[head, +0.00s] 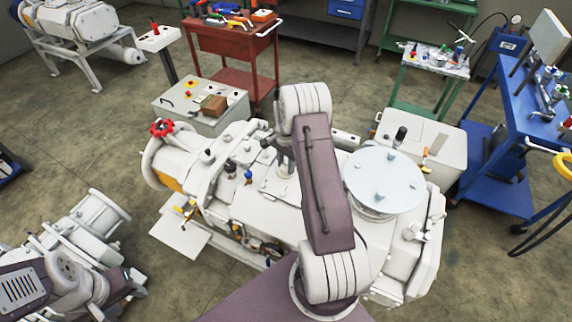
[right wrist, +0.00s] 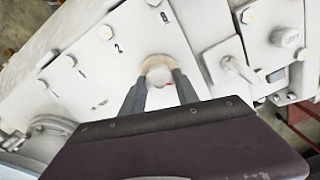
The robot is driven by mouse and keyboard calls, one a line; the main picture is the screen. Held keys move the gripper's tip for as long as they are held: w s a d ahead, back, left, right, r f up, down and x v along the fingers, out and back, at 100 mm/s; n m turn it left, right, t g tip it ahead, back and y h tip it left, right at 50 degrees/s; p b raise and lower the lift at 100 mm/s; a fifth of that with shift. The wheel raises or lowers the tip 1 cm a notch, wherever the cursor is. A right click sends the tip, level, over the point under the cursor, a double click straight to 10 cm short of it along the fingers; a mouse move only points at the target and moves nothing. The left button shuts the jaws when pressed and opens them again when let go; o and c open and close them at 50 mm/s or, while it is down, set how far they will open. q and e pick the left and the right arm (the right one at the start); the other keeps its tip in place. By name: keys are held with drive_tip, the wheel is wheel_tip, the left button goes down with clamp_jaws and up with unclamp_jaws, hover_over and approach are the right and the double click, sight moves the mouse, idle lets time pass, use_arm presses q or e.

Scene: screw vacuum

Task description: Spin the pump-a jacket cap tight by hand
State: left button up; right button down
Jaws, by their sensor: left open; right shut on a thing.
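The white pump (head: 255,200) fills the middle of the head view. My right gripper (head: 285,166) reaches down to its top, partly hidden by my arm. In the right wrist view the fingers of the right gripper (right wrist: 161,84) are shut on a pale round cap (right wrist: 159,76), one finger on each side. My left gripper (head: 134,281) is low at the left, open and away from this pump.
Numbered marks and bolt heads (right wrist: 106,32) lie around the cap, with a raised lever-like fitting (right wrist: 232,65) to its right. A red handwheel (head: 162,128) stands at the pump's left end. A red tool cart (head: 232,45) and a blue bench (head: 500,110) stand farther off.

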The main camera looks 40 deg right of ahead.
sight(286, 165)
drive_tip(key=c, duration=1)
unclamp_jaws()
drive_tip(key=shift+w+d+r, duration=0.1)
drive_tip(key=shift+w+r, duration=0.05)
drive_tip(key=shift+r, duration=0.05)
drive_tip(key=shift+c, duration=0.2)
drive_tip(key=shift+o, duration=0.7)
drive_tip(key=shift+f, duration=0.1)
wheel_tip(286, 165, up, 9)
drive_tip(key=shift+r+b, duration=0.1)
drive_tip(key=shift+b, duration=0.65)
